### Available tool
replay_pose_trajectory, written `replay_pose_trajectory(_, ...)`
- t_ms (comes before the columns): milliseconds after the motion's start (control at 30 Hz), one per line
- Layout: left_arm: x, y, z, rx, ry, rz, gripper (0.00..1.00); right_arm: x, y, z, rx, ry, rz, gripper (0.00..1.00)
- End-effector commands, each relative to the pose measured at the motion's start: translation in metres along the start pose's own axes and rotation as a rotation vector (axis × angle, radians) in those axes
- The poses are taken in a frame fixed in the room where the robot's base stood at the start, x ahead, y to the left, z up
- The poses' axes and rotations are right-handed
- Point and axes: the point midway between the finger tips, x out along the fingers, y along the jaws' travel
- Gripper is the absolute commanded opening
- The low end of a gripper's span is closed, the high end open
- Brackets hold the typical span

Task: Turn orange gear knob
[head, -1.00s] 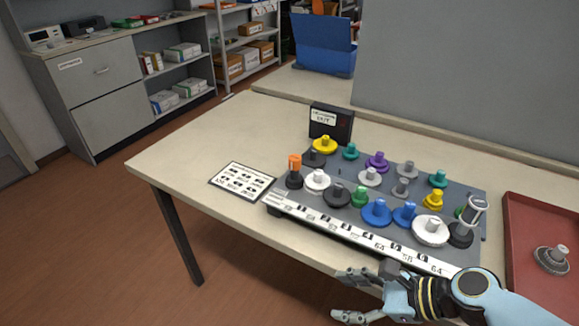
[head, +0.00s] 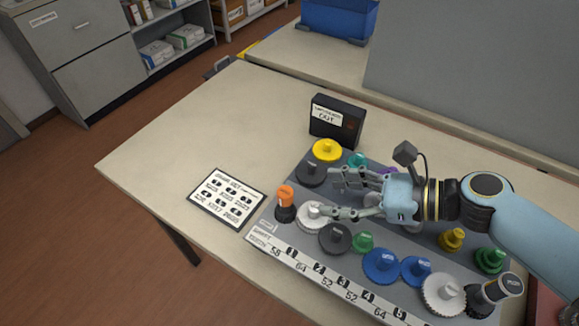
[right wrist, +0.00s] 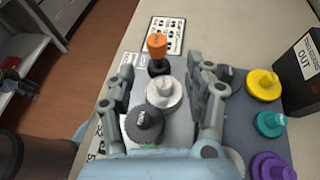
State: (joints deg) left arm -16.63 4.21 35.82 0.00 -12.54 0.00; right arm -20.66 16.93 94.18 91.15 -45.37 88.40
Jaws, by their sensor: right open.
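The orange gear knob (head: 286,197) stands upright on a black base at the left end of the grey gear board (head: 262,226). In the right wrist view the orange knob (right wrist: 157,44) shows beyond the fingertips, roughly centred between them. My right gripper (head: 322,194) is open and points left above the board, its fingertips just right of the orange knob and apart from it. A white gear (head: 312,216) sits below and between the fingers; it also shows in the right wrist view (right wrist: 163,93). My left gripper is not clearly visible in the head view.
Several coloured gears crowd the board, including a yellow one (head: 327,150), a dark grey one (head: 335,238) and a blue one (head: 381,266). A black box (head: 336,121) stands behind. A printed card (head: 228,198) lies left of the board. The table's left side is clear.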

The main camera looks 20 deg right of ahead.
Motion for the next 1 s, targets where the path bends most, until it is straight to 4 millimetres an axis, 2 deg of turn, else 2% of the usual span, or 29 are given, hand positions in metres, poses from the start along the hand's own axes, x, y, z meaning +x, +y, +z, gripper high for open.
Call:
replay_pose_trajectory(167,-0.005,-0.006,0.015,0.004,-0.022,-0.006,0.4,0.026,0.0,0.003,0.002,-0.005,-0.002,0.53)
replay_pose_trajectory(300,-0.008,-0.01,0.026,0.006,-0.04,-0.01,0.4,0.055,0.0,0.003,0.003,-0.005,0.0,0.53)
replay_pose_trajectory(433,-0.009,-0.01,0.024,0.006,-0.036,-0.011,0.4,0.079,0.0,0.002,0.002,-0.003,0.0,0.53)
replay_pose_trajectory(533,-0.009,-0.009,0.014,0.005,-0.022,-0.01,0.4,0.093,0.0,0.0,0.002,-0.001,-0.001,0.53)
replay_pose_trajectory(700,-0.009,-0.006,0.001,0.003,-0.002,-0.006,0.4,0.104,0.0,0.0,-0.001,0.0,-0.001,0.53)
replay_pose_trajectory(967,-0.009,-0.004,0.005,0.002,-0.008,-0.003,0.4,0.105,0.0,0.0,-0.001,0.001,-0.001,0.53)
replay_pose_trajectory(1000,-0.009,-0.004,0.006,0.002,-0.01,-0.003,0.4,0.105,0.0,0.0,-0.001,0.001,-0.001,0.49)
